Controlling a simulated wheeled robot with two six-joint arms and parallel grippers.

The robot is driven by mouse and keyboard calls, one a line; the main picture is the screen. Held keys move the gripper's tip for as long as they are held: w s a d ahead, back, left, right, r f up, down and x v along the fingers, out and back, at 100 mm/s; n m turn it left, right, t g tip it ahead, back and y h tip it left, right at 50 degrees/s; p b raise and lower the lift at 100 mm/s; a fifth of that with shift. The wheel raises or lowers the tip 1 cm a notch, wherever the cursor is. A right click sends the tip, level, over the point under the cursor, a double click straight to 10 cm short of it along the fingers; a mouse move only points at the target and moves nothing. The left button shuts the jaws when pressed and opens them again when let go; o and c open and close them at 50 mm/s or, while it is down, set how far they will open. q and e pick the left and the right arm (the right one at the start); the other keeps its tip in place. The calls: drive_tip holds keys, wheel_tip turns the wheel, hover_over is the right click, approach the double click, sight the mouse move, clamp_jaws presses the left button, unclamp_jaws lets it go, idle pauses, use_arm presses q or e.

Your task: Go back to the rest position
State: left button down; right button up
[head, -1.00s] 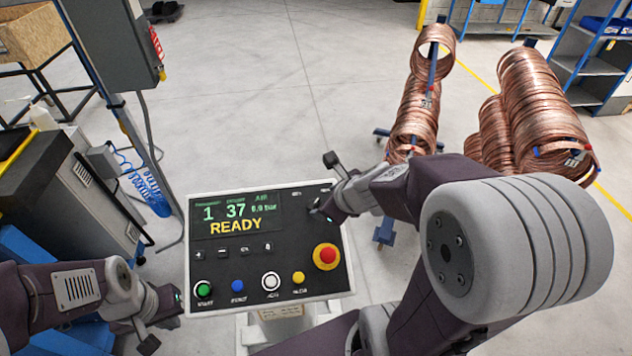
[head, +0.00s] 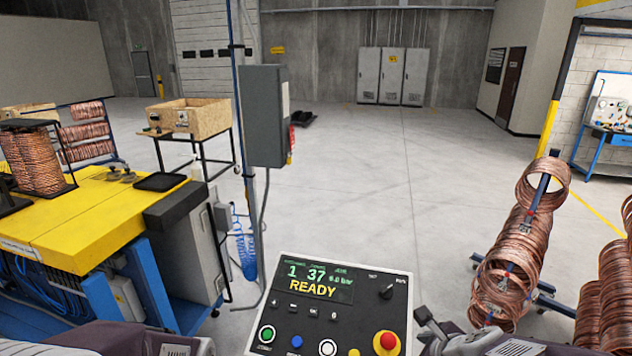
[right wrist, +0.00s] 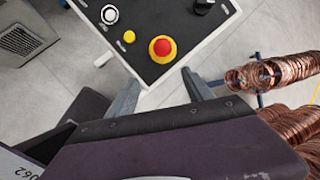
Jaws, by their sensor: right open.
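The control panel (head: 340,310) stands at the bottom centre of the head view. Its screen (head: 312,282) reads READY, and a dark selector knob (head: 388,290) sits at its upper right. The red emergency stop button (head: 387,342) also shows in the right wrist view (right wrist: 161,48). My right gripper (right wrist: 160,92) is open and empty, its two fingers apart near the panel's lower edge. I cannot tell whether they touch it. In the head view, part of my right arm shows at the bottom edge. My left gripper is out of view; only a bit of its arm shows.
Copper coils on a rack (head: 515,255) stand close at the right. A yellow-topped workbench (head: 95,205) is at the left, with a grey box on a post (head: 263,115) beside the panel. Open floor (head: 390,180) lies beyond.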

use_arm(q)
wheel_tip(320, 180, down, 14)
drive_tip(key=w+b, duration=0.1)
drive_tip(key=b, duration=1.1)
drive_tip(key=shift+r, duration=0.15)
use_arm(e)
drive_tip(key=s+a+f+n+g, duration=0.1)
drive_tip(key=s+f+n+g, duration=0.2)
drive_tip(key=f+n, duration=0.7)
drive_tip(key=s+a+f+n+g, duration=0.2)
drive_tip(key=s+f+n, duration=0.3)
drive_tip(key=f+n, duration=0.6)
drive_tip(key=n, duration=0.4)
drive_tip(key=shift+n+g+h, duration=0.4)
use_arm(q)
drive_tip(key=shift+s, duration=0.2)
use_arm(e)
drive_tip(key=shift+s, duration=0.25)
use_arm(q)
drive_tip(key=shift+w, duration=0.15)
use_arm(e)
drive_tip(key=shift+w, duration=0.15)
drive_tip(key=shift+c, duration=0.3)
